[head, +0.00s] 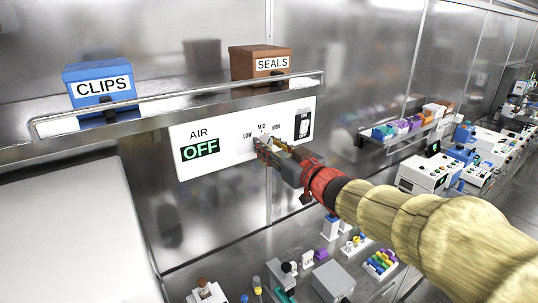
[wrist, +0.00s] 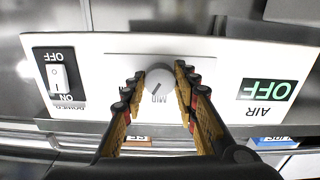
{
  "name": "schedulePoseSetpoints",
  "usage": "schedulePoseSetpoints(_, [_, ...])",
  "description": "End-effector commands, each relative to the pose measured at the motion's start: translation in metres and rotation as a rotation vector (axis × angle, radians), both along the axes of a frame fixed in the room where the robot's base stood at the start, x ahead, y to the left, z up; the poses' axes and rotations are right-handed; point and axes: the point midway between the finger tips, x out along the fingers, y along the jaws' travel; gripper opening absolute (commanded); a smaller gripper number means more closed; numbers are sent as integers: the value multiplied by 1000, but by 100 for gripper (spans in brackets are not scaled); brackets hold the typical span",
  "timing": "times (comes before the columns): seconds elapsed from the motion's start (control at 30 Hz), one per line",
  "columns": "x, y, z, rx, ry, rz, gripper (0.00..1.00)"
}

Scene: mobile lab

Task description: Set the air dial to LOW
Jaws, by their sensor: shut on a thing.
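The white air panel (head: 225,145) is on the metal wall under the shelf. Its display (head: 200,148) reads OFF in green beside the word AIR. The labels LOW, MID and HIGH (head: 276,127) arc above the dial. In the wrist view, which is upside down, the round grey dial (wrist: 160,78) sits between my fingers with the MID label beside it. A dark mark shows on the dial's face; I cannot tell its exact setting. My gripper (head: 262,145) is shut on the dial, one finger on each side, and hides most of it in the head view.
A power switch (wrist: 58,78) is on the panel's other end from the display. The shelf with a rail (head: 180,92) juts out above, holding a blue CLIPS box (head: 98,87) and a brown SEALS box (head: 260,64). Lab items stand on a bench below (head: 300,262).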

Motion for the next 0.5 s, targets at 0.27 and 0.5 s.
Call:
schedulePoseSetpoints(0.27, [0, 0, -3, -219, -148, -1, 4])
schedulePoseSetpoints(0.5, [0, 0, -3, -408, -276, 0, 4])
